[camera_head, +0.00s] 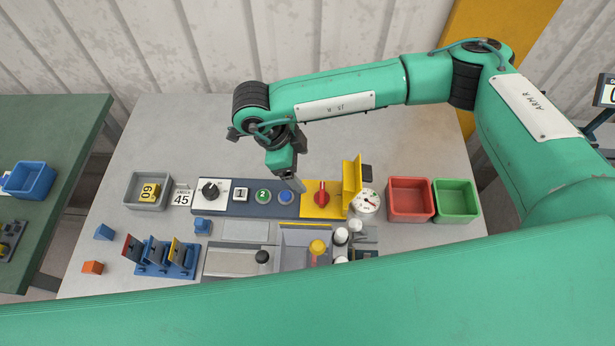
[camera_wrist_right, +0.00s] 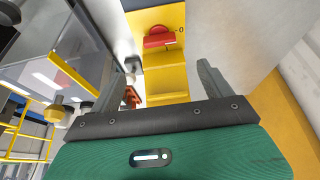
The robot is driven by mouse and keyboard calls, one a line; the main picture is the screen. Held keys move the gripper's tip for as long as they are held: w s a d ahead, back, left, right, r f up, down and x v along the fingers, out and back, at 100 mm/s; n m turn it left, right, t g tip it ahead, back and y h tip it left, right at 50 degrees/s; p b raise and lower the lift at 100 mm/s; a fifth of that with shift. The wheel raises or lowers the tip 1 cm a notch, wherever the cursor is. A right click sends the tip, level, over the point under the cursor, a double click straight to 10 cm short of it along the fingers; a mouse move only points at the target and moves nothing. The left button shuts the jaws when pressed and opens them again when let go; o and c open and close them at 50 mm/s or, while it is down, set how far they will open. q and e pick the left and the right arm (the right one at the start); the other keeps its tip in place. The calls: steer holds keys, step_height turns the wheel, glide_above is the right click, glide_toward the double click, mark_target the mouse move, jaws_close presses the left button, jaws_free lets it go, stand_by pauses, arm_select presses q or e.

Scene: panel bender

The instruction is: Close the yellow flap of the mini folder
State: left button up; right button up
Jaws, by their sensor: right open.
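The yellow flap (camera_head: 352,176) stands upright at the right edge of the yellow plate (camera_head: 312,208) that carries the red rotary knob (camera_head: 321,198). In the right wrist view, the yellow flap (camera_wrist_right: 168,82) shows between the fingers, with the red knob (camera_wrist_right: 160,37) beyond it. My right gripper (camera_head: 297,185) is left of the red knob in the head view, near the blue button, apart from the flap there. In the right wrist view, my right gripper (camera_wrist_right: 157,70) has its fingers spread with nothing gripped. My left gripper is out of view.
A dial gauge (camera_head: 366,202) sits right of the flap, then a red bin (camera_head: 410,182) and a green bin (camera_head: 456,183). Buttons and a black knob (camera_head: 210,190) line the panel to the left. A green arm link crosses the foreground, hiding the table's front.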

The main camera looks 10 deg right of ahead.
steer(key=shift+a+r, duration=0.2)
steer(key=shift+r, duration=0.25)
steer(key=shift+c, duration=0.4)
